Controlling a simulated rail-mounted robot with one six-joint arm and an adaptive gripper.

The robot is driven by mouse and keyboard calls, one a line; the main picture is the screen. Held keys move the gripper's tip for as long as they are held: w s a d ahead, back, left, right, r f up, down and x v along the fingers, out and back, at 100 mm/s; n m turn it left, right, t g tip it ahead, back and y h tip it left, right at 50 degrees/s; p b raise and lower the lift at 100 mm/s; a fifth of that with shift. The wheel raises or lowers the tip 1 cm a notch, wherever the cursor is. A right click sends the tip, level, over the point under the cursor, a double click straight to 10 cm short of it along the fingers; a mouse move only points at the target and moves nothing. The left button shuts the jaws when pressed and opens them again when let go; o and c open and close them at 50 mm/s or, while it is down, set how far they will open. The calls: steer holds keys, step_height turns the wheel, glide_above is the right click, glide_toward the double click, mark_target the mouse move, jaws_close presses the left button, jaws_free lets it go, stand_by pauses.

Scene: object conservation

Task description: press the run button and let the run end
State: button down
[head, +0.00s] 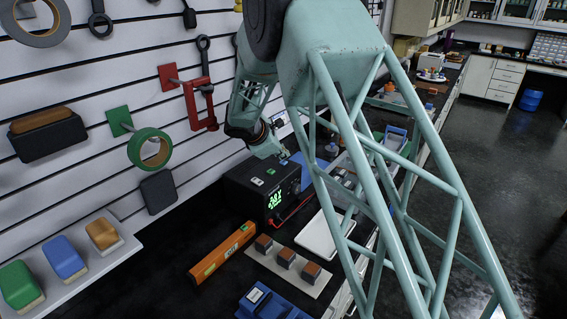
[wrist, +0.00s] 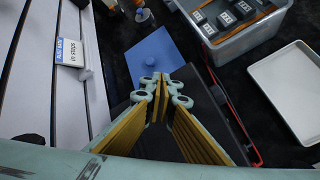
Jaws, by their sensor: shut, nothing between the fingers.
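A black box-shaped instrument (head: 245,186) with a lit green display (head: 277,197) stands on the bench against the slatted wall. Small pale patches, buttons or labels, show on its top (head: 257,182); I cannot tell which is the run button. My gripper (head: 284,154) points down at the far end of the instrument's top; whether it touches is unclear. In the wrist view my gripper (wrist: 164,84) has its fingertips together with nothing between them. The instrument's dark top (wrist: 205,105) lies beneath and to the right of the fingers, partly hidden by them.
A blue mat (wrist: 140,72) lies beyond the fingertips. A grey tub (wrist: 232,50) with dark blocks and a white tray (wrist: 290,85) stand to the right, with a red cable (wrist: 238,128) nearer. An orange level (head: 222,252) and blocks on a board (head: 262,262) lie nearer.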

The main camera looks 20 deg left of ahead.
mark_target(284, 162)
steer(key=shift+f+b, duration=0.8)
steer(key=shift+b, duration=0.15)
stand_by(1.7)
steer(key=shift+r, duration=0.2)
stand_by(0.3)
steer(key=shift+r+p, duration=0.35)
steer(key=shift+r, duration=0.25)
steer(key=shift+r+p, duration=1.35)
steer(key=shift+r, duration=1.15)
steer(key=c, duration=3.5)
jaws_free()
